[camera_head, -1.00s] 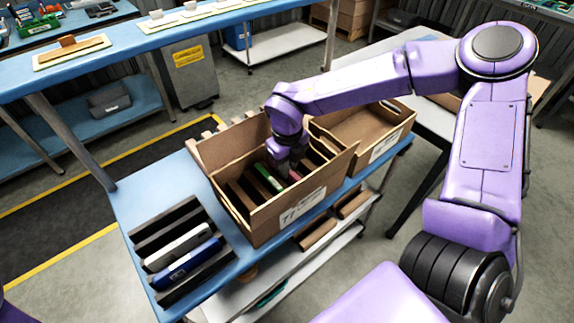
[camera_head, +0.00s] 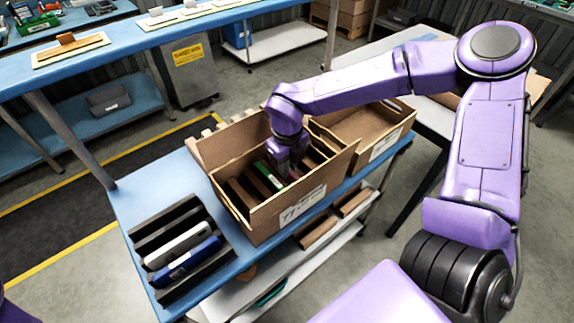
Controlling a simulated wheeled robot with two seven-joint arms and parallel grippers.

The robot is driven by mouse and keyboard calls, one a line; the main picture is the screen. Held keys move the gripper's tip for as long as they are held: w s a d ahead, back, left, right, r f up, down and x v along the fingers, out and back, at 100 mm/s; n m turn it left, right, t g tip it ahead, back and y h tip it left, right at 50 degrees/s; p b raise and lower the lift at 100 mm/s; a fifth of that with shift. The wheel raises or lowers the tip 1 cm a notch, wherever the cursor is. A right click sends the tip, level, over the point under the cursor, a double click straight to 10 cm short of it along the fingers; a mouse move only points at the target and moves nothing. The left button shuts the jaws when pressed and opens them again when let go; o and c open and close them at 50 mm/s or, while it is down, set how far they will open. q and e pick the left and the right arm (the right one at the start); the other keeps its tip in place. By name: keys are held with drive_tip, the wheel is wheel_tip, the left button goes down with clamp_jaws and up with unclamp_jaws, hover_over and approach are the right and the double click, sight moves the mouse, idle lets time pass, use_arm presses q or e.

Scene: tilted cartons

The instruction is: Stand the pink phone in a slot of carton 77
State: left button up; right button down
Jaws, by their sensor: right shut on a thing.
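The near brown carton (camera_head: 256,228) stands tilted on the blue table, with dividers making several slots inside. The white label on its front seems to begin with 77. My right gripper (camera_head: 289,176) reaches down into this carton and is shut on the pink phone (camera_head: 293,179). Only a small pinkish bit of the phone shows; the fingers and carton wall hide the rest, and I cannot tell how deep it sits in a slot. A green phone (camera_head: 268,178) stands in a slot just left of the gripper. My left gripper is not in view.
A black rack (camera_head: 170,222) with a white phone (camera_head: 178,246) and a blue phone (camera_head: 187,260) lies on the table at left. A second carton (camera_head: 350,128) stands close behind on the right. Another blue table (camera_head: 130,45) runs along the back.

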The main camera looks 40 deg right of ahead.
drive_tip(key=c, duration=1)
unclamp_jaws()
drive_tip(key=shift+c, duration=0.2)
wheel_tip(320, 180, up, 11)
drive_tip(key=shift+f, duration=0.2)
wheel_tip(320, 180, up, 7)
drive_tip(key=p, duration=0.6)
